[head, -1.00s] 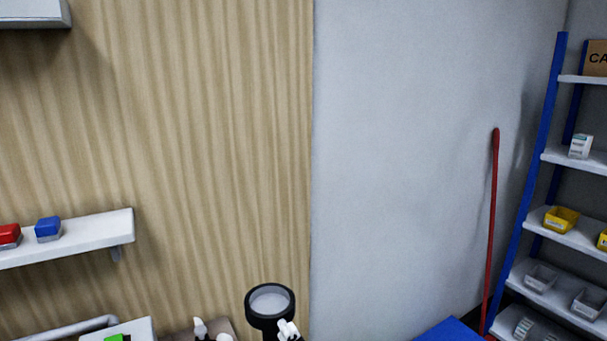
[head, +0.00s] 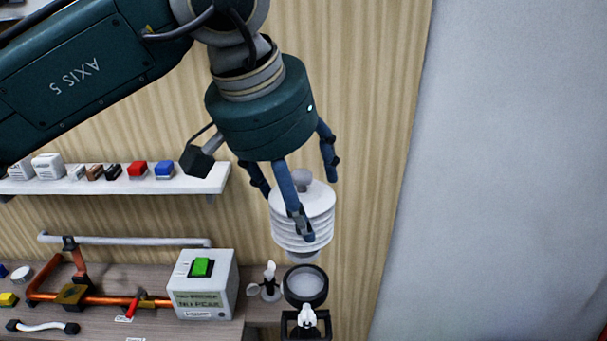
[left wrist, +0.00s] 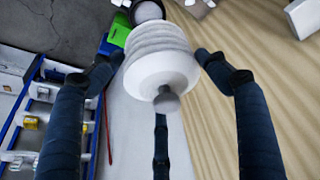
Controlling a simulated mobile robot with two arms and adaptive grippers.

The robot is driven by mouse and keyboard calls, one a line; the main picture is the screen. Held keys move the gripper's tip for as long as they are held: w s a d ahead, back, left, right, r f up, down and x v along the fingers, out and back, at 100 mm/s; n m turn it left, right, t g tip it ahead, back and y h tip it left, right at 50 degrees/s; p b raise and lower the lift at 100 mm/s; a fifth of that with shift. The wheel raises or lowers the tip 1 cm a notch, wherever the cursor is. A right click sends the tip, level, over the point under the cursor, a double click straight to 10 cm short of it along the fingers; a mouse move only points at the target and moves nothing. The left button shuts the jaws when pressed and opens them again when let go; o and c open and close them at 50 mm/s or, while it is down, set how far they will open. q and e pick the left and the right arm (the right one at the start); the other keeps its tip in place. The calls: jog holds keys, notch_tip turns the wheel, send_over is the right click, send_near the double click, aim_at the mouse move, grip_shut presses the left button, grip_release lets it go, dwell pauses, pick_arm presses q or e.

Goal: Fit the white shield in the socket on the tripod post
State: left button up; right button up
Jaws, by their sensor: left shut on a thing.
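The white shield (head: 302,232), a stack of ribbed plates with a grey knob on top, is upright in my left gripper (head: 298,195). Its fingers are closed around the shield's upper part. The shield also shows in the left wrist view (left wrist: 160,65), knob toward the camera. The socket (head: 305,285) is a black ring with a pale inside on the tripod post. The shield's narrow lower end is just above the ring's far rim in the head view; I cannot tell the exact gap. The ring is partly hidden behind the shield in the left wrist view (left wrist: 145,10).
A grey box with a green button (head: 202,285) and a small cup-armed sensor (head: 267,282) stand on the bench left of the socket. A white wall shelf (head: 120,184) holds several small items. The wall right of the socket is clear.

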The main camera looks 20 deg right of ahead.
pick_arm(q)
jog(key=shift+s+d, duration=0.15)
jog(key=shift+d, duration=0.2)
jog(key=shift+f+b, duration=0.35)
jog(key=shift+b, duration=0.1)
jog(key=shift+f, duration=0.3)
notch_tip(320, 180, down, 3)
jog(key=b, duration=0.3)
jog(key=shift+f, duration=0.1)
jog(key=shift+f+b, duration=0.7)
jog(key=shift+f, duration=0.1)
jog(key=shift+a+f+b, duration=0.1)
jog(key=shift+f+b, duration=0.4)
jog(key=shift+f, duration=0.25)
pick_arm(e)
notch_tip(320, 180, down, 6)
jog(key=s, duration=0.1)
jog(key=shift+d, duration=0.35)
jog(key=shift+d, duration=0.35)
jog(key=shift+d+r, duration=0.1)
